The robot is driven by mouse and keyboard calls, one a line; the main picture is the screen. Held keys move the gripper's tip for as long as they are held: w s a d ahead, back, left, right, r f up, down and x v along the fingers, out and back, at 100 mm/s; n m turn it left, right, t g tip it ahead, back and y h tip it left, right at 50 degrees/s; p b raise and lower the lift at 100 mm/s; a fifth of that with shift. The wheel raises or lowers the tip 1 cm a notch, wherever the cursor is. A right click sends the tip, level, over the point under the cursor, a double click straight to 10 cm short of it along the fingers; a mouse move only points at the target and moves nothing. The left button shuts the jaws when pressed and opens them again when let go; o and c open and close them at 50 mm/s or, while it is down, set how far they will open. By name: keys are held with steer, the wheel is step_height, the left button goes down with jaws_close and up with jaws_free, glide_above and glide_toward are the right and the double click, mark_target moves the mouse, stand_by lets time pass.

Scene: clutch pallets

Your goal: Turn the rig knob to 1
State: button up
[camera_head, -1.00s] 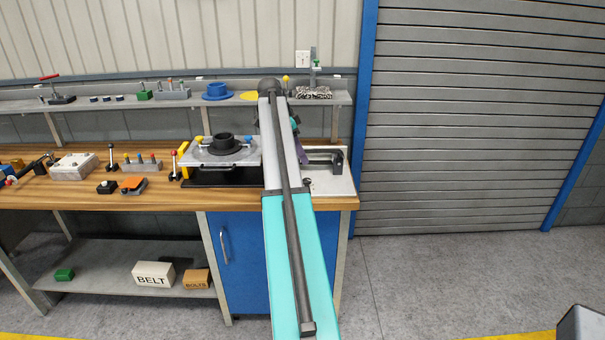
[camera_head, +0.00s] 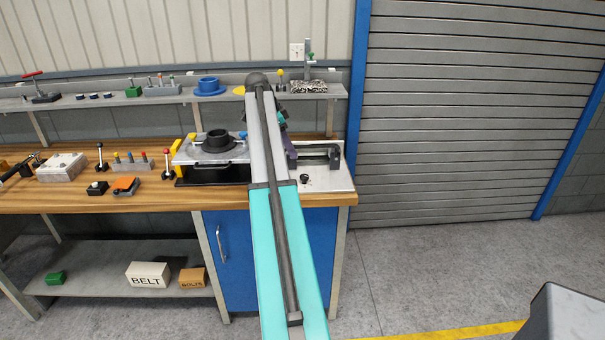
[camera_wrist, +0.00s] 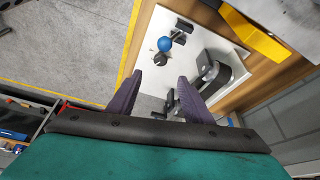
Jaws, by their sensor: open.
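The rig is a pale plate (camera_head: 330,178) at the right end of the bench with a dark bracket on it. A small black knob (camera_head: 305,179) stands at its front in the head view. In the wrist view a dark knob-like part (camera_wrist: 163,58) sits on the plate (camera_wrist: 148,62), close to a blue ball (camera_wrist: 165,43). Which setting the knob points to cannot be read. My gripper (camera_wrist: 159,80) is open, its purple fingers apart over the plate with nothing held between them. In the head view my arm hides most of it.
A dark bracket (camera_wrist: 222,75) stands right of the fingers in the wrist view. A grey fixture with a black ring (camera_head: 219,141) sits left of my arm on the bench. The shelf (camera_head: 130,102) behind holds several parts.

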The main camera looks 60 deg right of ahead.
mark_target(304, 176)
steer(key=p+x, duration=0.3)
steer(key=x, duration=1)
steer(key=shift+a, duration=0.1)
steer(key=c, duration=1.1)
steer(key=shift+o, duration=0.2)
steer(key=shift+a, duration=0.2)
steer(key=shift+d, duration=0.1)
